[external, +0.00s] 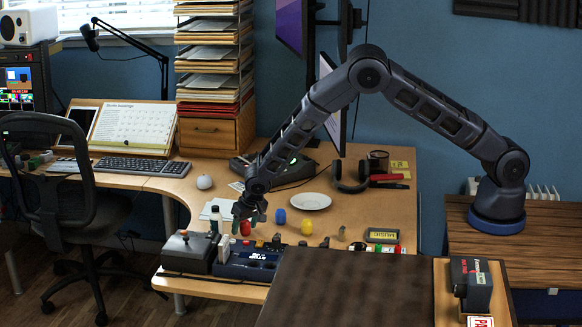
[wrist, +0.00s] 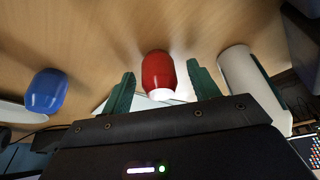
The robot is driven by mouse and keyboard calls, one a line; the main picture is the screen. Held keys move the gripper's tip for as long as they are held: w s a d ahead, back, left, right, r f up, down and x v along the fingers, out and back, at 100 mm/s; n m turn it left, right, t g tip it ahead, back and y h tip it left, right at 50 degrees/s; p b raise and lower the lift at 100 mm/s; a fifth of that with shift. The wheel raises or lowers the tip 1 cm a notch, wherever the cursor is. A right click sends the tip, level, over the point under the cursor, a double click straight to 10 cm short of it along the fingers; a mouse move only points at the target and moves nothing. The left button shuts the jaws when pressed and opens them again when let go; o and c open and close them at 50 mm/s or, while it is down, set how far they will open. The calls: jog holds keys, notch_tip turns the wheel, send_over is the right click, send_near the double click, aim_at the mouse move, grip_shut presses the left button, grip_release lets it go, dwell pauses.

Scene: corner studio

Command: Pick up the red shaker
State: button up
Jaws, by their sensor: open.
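The red shaker (external: 245,228) stands on the corner desk near its front edge in the external view. In the wrist view the red shaker (wrist: 158,72) has a red body and a white end, and lies in line with the gap between my fingers. My gripper (wrist: 156,88) is open, with one green finger on each side of that gap. In the external view my gripper (external: 249,212) is low over the desk, just above and beside the shaker. I cannot tell whether either finger touches it.
A blue shaker (external: 280,216) and a yellow one (external: 306,227) stand to the right. A white cylinder (wrist: 240,72) is close beside the right finger. A blue device (external: 250,262) lies in front. A white plate (external: 311,201) is farther back.

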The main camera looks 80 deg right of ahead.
jog(key=c, duration=1.1)
jog(key=shift+o, duration=0.2)
